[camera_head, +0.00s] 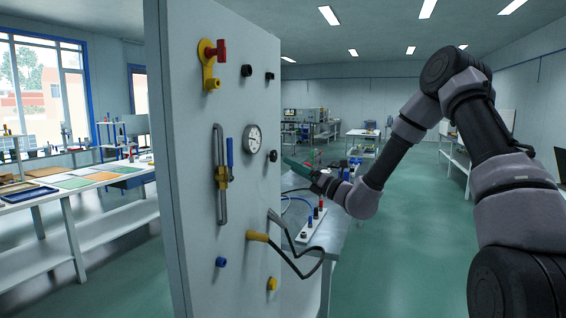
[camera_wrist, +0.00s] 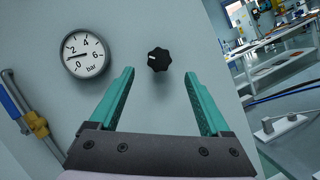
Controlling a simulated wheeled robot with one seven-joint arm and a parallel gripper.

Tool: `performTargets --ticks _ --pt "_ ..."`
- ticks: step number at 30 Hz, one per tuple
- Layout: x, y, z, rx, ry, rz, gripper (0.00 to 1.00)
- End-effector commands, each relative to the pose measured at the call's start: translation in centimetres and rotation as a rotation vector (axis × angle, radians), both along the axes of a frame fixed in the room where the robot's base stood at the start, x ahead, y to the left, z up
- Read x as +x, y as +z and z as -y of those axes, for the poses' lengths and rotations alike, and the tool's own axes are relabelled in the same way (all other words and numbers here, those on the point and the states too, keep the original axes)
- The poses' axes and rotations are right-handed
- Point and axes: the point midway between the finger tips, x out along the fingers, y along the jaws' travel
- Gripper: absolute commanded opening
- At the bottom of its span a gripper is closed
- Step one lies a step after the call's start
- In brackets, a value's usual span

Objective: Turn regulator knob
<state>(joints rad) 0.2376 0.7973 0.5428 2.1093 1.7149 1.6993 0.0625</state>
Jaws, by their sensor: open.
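The black regulator knob (camera_wrist: 159,60) is mounted on the grey panel, to the right of the round pressure gauge (camera_wrist: 86,52) marked in bar. The gauge needle points left, between 0 and 2. In the head view the knob (camera_head: 273,156) sits just right of the gauge (camera_head: 252,139). My gripper (camera_wrist: 160,85) is open, with green fingers spread left and right below the knob in the wrist view. The knob appears between and beyond the fingertips, with nothing held. In the head view my gripper (camera_head: 287,163) is close to the knob; contact cannot be told.
The panel (camera_head: 185,200) also carries a red-handled yellow valve (camera_head: 210,65), a slider with a blue handle (camera_head: 222,175), a yellow plug with a black cable (camera_head: 258,237), and several small knobs. A workbench (camera_head: 325,250) stands behind the panel's right edge.

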Motion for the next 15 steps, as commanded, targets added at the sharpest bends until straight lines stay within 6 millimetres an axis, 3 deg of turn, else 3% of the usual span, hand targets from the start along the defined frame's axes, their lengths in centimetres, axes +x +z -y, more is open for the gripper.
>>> performTargets --ticks 6,15 --pt "-1.5 -1.0 2.4 0.0 0.0 -0.001 0.81" --pt "-1.8 -1.2 2.9 0.002 0.001 0.0 0.81"
